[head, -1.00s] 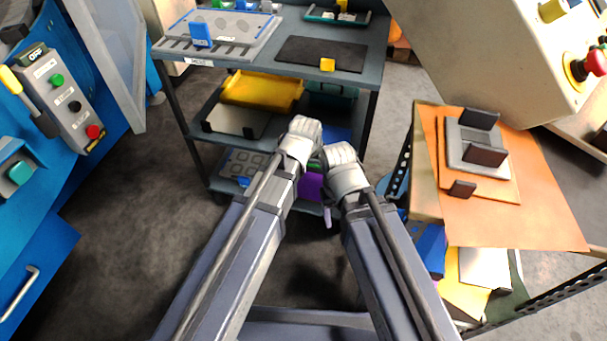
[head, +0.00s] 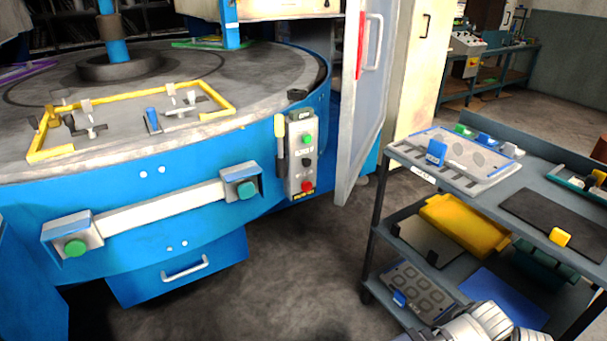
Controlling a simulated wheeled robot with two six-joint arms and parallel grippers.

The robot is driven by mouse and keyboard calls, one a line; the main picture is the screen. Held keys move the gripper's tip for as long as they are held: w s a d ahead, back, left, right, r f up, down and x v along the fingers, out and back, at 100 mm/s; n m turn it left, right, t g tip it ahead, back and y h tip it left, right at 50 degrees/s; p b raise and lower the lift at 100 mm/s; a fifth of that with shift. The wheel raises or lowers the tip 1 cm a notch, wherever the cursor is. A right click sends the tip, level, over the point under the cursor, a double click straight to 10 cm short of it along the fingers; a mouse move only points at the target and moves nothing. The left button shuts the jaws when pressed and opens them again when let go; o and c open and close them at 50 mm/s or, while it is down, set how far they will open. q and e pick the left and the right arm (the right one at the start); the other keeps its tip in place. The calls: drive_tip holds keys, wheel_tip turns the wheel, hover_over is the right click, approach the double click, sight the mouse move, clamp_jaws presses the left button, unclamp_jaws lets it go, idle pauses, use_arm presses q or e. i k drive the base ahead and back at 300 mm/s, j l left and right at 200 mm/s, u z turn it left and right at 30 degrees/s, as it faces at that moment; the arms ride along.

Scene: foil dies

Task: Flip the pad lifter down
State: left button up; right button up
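My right gripper is not clearly in view.
The round table (head: 200,70) carries a yellow frame (head: 140,125). A grey door (head: 365,110) stands open right of the control box. The cart (head: 400,158) stands at right; floor between is clear.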

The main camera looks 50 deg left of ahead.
sight(150, 113)
drive_tip(key=k+l+u, duration=0.1)
drive_tip(key=u, duration=0.15)
drive_tip(key=k+l+u, duration=0.1)
drive_tip(key=u, duration=0.7)
drive_tip(key=i+u, duration=0.1)
drive_tip(key=u, duration=0.4)
drive_tip(key=i+u, duration=0.1)
drive_tip(key=u, duration=0.9)
